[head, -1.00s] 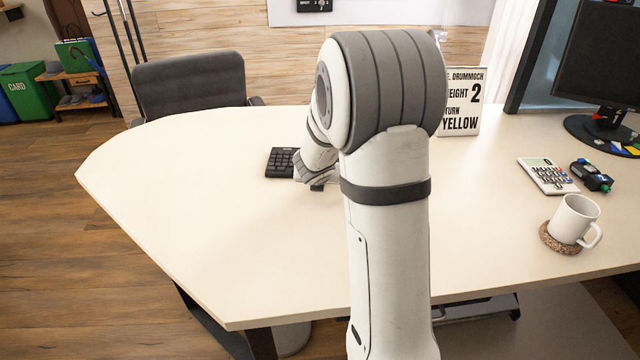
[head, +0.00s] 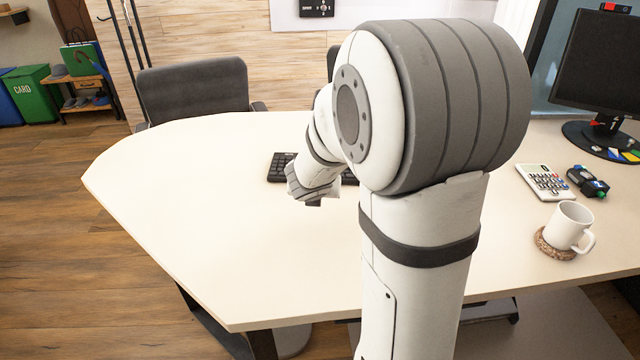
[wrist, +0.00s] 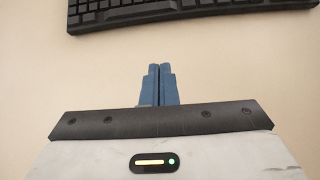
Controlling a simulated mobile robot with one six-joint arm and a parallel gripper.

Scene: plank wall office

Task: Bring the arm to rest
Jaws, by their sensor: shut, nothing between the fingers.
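My gripper shows in the wrist view (wrist: 158,82) with its two blue fingers together and nothing between them. It hangs over bare cream tabletop, with the keyboard beyond the fingertips. In the head view my arm rises in the middle, and its bent elbow covers much of the table. The wrist end of my arm is in front of the keyboard, and the fingers themselves are mostly hidden there.
The desk (head: 220,220) is clear on its left half. A black keyboard (head: 280,167) lies near its far edge, partly hidden by my arm. A white mug (head: 568,224) on a cork coaster, a calculator (head: 543,182), a small dark device (head: 588,182) and a monitor (head: 600,70) stand at right. An office chair (head: 195,88) is behind.

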